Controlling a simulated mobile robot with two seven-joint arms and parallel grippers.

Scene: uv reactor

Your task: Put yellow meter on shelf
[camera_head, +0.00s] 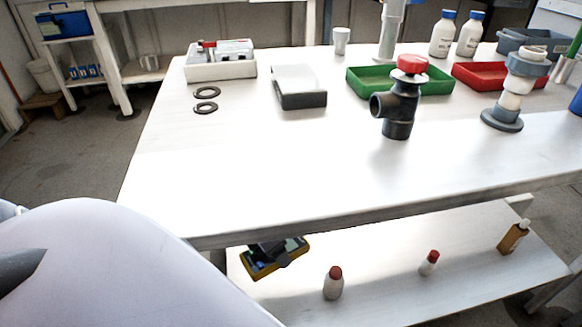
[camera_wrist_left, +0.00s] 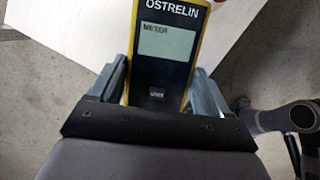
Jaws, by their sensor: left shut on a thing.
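The yellow meter (camera_head: 281,262) has a yellow edge and a dark face. In the head view it shows tilted below the front edge of the table, over the left end of the lower shelf (camera_head: 390,285). My left gripper (camera_head: 266,252) is shut on it. The left wrist view shows the meter (camera_wrist_left: 168,50) between the two fingers of the gripper (camera_wrist_left: 160,85), with its small screen and lettering facing the camera. I cannot tell whether the meter touches the shelf. My left arm covers the lower left of the head view. My right gripper is not in view.
A white bottle with a red cap (camera_head: 333,284), a smaller one (camera_head: 429,263) and a brown bottle (camera_head: 513,237) stand on the lower shelf. The table's front edge (camera_head: 400,212) overhangs it. A black pipe fitting (camera_head: 398,115) and green tray (camera_head: 437,87) are on top.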

